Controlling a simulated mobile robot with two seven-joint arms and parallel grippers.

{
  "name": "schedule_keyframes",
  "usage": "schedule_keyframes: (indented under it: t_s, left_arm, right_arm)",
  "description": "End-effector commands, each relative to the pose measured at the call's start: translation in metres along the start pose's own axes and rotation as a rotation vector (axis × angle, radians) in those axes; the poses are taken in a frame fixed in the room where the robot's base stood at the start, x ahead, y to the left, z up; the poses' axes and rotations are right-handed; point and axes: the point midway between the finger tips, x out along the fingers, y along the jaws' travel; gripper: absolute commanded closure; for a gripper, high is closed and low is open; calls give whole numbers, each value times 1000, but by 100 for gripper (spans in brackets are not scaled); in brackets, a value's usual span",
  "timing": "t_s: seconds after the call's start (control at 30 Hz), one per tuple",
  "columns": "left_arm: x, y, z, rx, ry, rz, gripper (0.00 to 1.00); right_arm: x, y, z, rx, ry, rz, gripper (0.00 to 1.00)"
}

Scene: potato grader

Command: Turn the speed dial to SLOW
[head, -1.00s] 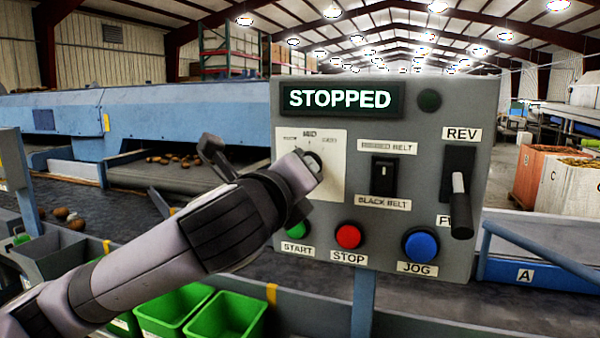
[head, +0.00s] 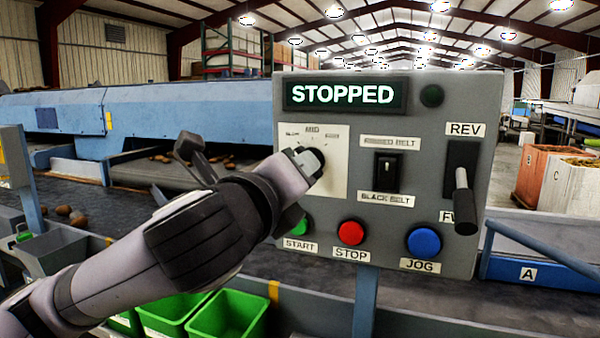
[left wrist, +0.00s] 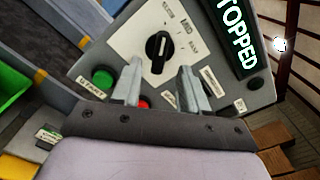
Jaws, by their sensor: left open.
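The speed dial (left wrist: 157,53) is a black knob with a white mark on a white plate (left wrist: 135,35) on the grey control panel (head: 430,190). In the left wrist view the mark appears to point toward the small label beside MID, though that label is hard to read. In the head view my left gripper (head: 318,163) is in front of the plate and hides most of the dial. In the left wrist view its fingers (left wrist: 159,72) are apart, with the dial between and beyond their tips. Contact cannot be told. My right gripper is not in view.
Close below the dial are the green START button (left wrist: 102,80) and red STOP button (head: 351,232). To the right are the belt switch (head: 387,168), blue JOG button (head: 424,242) and REV lever (head: 464,200). The display (head: 343,95) reads STOPPED. Green bins (head: 228,318) stand below.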

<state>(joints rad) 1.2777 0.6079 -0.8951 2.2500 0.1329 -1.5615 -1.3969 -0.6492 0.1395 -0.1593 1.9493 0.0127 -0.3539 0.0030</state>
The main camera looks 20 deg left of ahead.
Motion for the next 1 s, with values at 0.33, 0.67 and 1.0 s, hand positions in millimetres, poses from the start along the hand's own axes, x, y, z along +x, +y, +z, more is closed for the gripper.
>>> schedule_keyframes:
  t_s: [0.33,0.67,1.0]
  left_arm:
    - [-32,0,1,-1,-2,-1,56]
    - [-32,0,1,-1,-2,0,56]
    - [-18,12,-29,-137,85,4,56]
  right_arm:
    - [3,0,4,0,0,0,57]
    - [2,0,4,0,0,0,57]
    - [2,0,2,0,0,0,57]
